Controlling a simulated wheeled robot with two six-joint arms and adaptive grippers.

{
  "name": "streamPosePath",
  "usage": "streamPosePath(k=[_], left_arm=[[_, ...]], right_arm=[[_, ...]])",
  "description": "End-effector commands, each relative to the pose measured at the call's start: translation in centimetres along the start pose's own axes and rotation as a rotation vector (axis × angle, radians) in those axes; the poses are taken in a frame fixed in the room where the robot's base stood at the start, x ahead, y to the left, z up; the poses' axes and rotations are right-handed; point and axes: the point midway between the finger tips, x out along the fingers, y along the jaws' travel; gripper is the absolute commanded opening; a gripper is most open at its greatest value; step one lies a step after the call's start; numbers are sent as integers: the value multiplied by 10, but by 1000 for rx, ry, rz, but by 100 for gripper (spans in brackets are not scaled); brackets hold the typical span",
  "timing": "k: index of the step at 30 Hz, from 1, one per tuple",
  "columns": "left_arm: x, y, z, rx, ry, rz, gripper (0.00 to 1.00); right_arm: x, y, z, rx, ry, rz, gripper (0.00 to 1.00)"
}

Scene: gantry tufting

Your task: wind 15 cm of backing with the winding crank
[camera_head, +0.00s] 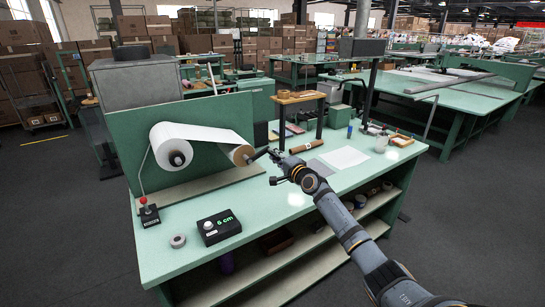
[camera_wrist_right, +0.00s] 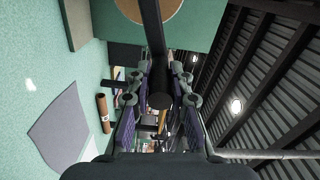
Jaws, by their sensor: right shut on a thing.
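The white backing roll (camera_head: 172,142) is mounted at the left of the green upright panel (camera_head: 200,112). A white sheet (camera_head: 208,139) runs from it to the brown-ended take-up roll (camera_head: 239,155). The dark winding crank (camera_head: 258,154) projects from that roll's end. My right gripper (camera_head: 274,157) is at the crank, shut on its handle. In the right wrist view, the black handle (camera_wrist_right: 159,100) sits between the fingers, with the crank arm (camera_wrist_right: 153,35) leading up to the brown roll end (camera_wrist_right: 148,8). The black counter box (camera_head: 219,227) reads 6 cm. My left gripper is not in view.
A small box with a red knob (camera_head: 148,211) and a grey tape ring (camera_head: 178,241) are on the green bench (camera_head: 280,212). The front middle of the bench is clear.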

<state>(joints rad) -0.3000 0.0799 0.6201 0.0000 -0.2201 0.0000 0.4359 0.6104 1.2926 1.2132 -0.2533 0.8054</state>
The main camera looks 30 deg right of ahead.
Motion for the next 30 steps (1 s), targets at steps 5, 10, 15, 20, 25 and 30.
streamPosePath(k=[5, 10, 15, 20, 25, 30], left_arm=[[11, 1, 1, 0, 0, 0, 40], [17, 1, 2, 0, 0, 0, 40], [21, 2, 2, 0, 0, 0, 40], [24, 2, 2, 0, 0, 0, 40], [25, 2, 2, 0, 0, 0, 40], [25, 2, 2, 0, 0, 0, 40]], right_arm=[[0, 18, -1, 165, 0, 3, 0], [0, 31, -1, 326, 1, 4, 0], [0, 44, 2, 487, 1, 4, 0], [0, 56, 7, 640, 0, 5, 0], [0, 66, 13, 801, 1, 4, 0], [0, 76, 22, 960, 1, 4, 0]])
